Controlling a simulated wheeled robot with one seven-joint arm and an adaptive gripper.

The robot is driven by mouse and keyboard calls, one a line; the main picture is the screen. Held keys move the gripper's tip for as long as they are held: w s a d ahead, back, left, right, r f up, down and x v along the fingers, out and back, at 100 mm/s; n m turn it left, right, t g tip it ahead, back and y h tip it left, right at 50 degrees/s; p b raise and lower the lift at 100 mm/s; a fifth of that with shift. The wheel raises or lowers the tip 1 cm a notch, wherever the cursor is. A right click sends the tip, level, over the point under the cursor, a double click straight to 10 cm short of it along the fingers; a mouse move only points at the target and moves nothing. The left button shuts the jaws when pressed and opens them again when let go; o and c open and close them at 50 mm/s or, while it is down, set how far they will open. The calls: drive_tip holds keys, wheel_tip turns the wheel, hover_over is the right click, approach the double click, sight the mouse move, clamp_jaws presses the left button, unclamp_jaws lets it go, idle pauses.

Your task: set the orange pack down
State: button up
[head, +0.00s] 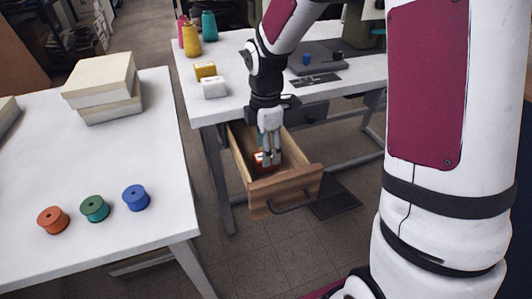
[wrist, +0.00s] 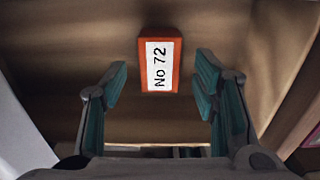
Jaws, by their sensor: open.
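The orange pack (wrist: 174,40) lies in the open wooden drawer (head: 310,178), with a white label reading "No 72" facing up. In the head view the pack (head: 259,158) shows only in part, because my gripper (head: 271,162) is in front of it. My gripper points down into the drawer. In the wrist view its two teal-padded fingers (wrist: 161,90) are spread apart with nothing between them. The pack lies just beyond the fingertips, and I see no finger touching it.
The drawer hangs open under the white sewing table (head: 222,106), its walls close around my gripper. On that table stand yellow and white packs (head: 206,71) and thread cones (head: 192,40). Another white table (head: 120,170) at left holds three spools (head: 94,208) and stacked boxes (head: 100,80).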

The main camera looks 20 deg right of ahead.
wheel_tip(320, 180, up, 8)
drive_tip(key=p, duration=0.2)
drive_tip(key=s+r+m+h, duration=0.1)
drive_tip(key=s+r+m, duration=0.9)
drive_tip(key=s, duration=0.6)
drive_tip(key=s+r+m+y, duration=0.1)
drive_tip(key=s+m, duration=0.7)
drive_tip(key=s, duration=0.8)
drive_tip(key=shift+s+t, duration=0.2)
drive_tip(key=shift+t, duration=0.1)
wheel_tip(320, 180, up, 25)
drive_tip(key=t+p, duration=0.3)
drive_tip(key=p, duration=2)
drive_tip(key=shift+d+t, duration=0.15)
drive_tip(key=shift+t, duration=0.15)
